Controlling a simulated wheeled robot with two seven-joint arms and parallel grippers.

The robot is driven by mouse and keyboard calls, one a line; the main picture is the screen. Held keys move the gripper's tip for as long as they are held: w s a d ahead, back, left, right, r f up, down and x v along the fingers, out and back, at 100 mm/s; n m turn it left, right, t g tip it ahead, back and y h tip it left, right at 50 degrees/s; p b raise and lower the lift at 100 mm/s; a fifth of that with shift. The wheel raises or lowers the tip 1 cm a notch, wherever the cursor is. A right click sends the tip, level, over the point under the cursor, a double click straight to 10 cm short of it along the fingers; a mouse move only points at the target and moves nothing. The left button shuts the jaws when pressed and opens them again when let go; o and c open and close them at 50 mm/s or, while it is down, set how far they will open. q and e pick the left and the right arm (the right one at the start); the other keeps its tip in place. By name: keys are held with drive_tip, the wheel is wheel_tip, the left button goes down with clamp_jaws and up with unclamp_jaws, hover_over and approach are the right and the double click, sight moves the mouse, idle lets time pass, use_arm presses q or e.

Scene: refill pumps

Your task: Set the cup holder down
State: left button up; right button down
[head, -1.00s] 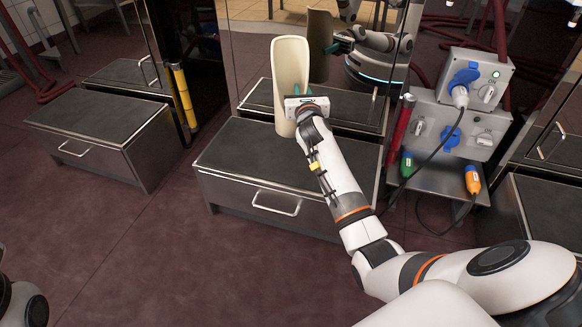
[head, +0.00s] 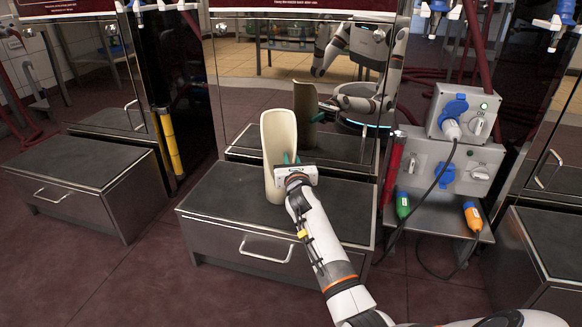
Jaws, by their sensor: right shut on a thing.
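The cup holder (head: 277,140), a tall cream half-tube with an open top, is upright with a slight lean over the dark top of a metal drawer step (head: 225,192). My right gripper (head: 288,165) is shut on the cup holder's right side, low on its wall. The holder's lower end appears at the step's top, but I cannot tell whether it touches. The gripper hides part of the holder's lower right edge. My left gripper is not in view.
A shiny panel behind the step mirrors the holder and my arm. A socket box (head: 440,165) with plugs and cables is at the right, beside a red post (head: 392,172). Another drawer step (head: 75,165) stands left. The step top left of the holder is clear.

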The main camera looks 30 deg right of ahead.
idle(0.3)
drive_tip(key=c, duration=1.3)
unclamp_jaws()
drive_tip(key=shift+f, duration=0.1)
